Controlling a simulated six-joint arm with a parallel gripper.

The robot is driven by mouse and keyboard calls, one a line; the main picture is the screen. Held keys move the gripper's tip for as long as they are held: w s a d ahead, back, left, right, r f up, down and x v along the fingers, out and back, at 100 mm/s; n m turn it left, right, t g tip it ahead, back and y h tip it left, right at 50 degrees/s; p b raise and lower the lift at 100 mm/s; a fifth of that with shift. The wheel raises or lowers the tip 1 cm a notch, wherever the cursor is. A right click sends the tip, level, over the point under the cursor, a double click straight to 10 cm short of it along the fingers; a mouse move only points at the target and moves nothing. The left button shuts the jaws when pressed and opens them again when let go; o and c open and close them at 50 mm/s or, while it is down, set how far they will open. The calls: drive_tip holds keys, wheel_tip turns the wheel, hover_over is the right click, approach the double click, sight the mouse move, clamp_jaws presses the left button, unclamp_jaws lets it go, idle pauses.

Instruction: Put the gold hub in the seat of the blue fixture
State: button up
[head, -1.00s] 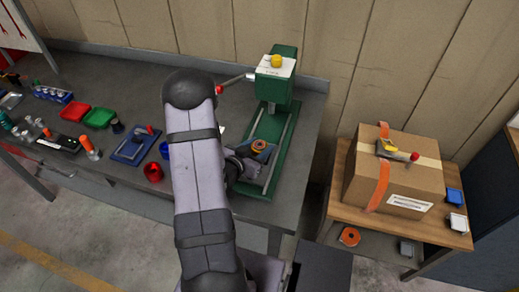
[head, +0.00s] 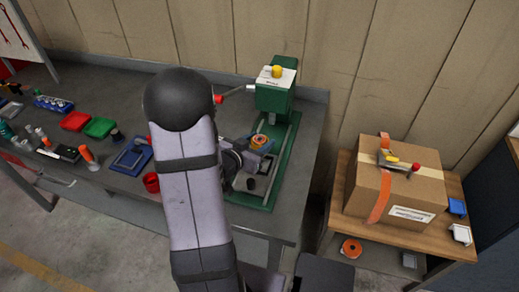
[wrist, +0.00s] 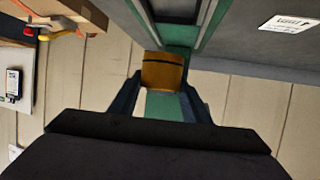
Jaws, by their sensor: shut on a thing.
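The gold hub (head: 259,140) is between the fingers of my gripper (head: 256,146), over the green press base at the right end of the bench. In the wrist view the hub (wrist: 162,72) shows as a gold-brown block at the fingertips, with a finger on each side of it. The blue fixture (head: 130,158) stands on the bench to the left of my arm, apart from my gripper. It is small here, and I cannot make out its seat.
The green press (head: 276,92) with a yellow knob rises just behind my gripper. A short dark cylinder (head: 250,184) stands on its base. A red cup (head: 151,182) is near the blue fixture, and red and green trays (head: 100,127) are farther left. A cardboard box (head: 395,190) stands at right.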

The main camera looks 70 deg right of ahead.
drive_tip(key=shift+r, duration=1.35)
